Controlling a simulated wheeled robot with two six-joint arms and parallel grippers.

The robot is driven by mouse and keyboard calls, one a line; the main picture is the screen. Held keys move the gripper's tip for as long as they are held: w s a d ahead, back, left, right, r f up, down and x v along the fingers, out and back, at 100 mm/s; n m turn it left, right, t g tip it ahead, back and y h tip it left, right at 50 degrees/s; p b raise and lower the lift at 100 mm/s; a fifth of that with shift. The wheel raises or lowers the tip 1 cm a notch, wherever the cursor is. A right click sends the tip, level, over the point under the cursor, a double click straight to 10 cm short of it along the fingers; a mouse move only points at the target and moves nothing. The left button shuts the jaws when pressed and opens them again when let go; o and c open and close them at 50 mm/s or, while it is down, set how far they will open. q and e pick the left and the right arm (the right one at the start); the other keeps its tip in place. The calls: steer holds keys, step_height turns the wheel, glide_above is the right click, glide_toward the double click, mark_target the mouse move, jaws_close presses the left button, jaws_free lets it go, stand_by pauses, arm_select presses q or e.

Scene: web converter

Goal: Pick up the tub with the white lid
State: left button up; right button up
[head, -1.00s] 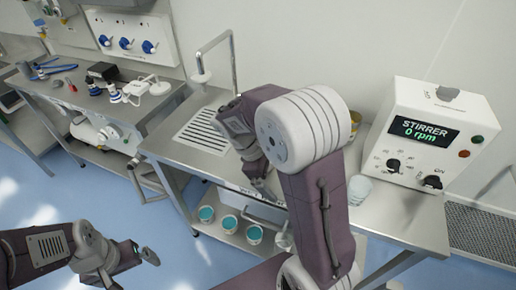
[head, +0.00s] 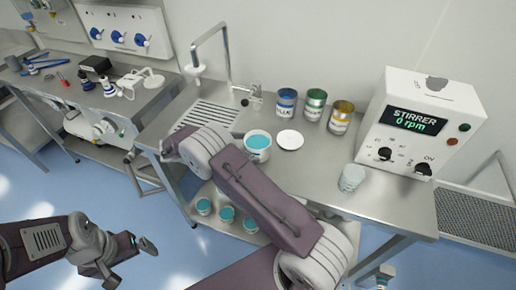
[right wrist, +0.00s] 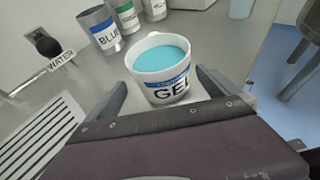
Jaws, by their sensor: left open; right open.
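A white tub (head: 258,154) with teal contents stands open on the steel bench, and a flat white disc like a lid (head: 290,139) lies to its right. In the right wrist view that tub (right wrist: 163,84) shows a GEL label and has no lid on. A smaller pale tub (head: 351,177) stands near the stirrer box; its top looks whitish, but I cannot tell if it is a lid. My right gripper (right wrist: 160,90) is open, its fingers either side of the GEL tub's near side, not closed on it. My left gripper (head: 130,262) is open and empty, low at the left.
Blue, green and yellow-labelled cans (head: 315,104) stand behind the lid. The stirrer box (head: 422,130) is at the right, the tap (head: 228,62) and drain grille at the left. Several teal tubs (head: 226,215) sit on the lower shelf. The bench between lid and pale tub is clear.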

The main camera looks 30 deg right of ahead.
mark_target(270, 139)
steer(key=p+x, duration=0.1)
steer(key=x, duration=0.4)
steer(key=shift+s+d+r, duration=0.1)
steer(key=shift+s, duration=0.1)
steer(key=c, duration=1.9)
step_height(270, 139, up, 5)
steer(key=shift+s+f, duration=0.15)
steer(key=shift+s, duration=0.05)
steer(key=s+r, duration=0.2)
steer(key=s, duration=0.1)
steer(key=s+d+r, duration=0.1)
steer(key=s+r, duration=0.1)
steer(key=s, duration=0.2)
steer(key=s+d+r, duration=0.1)
steer(key=s+r, duration=0.1)
steer(key=s, duration=0.2)
steer(key=shift+r, duration=0.2)
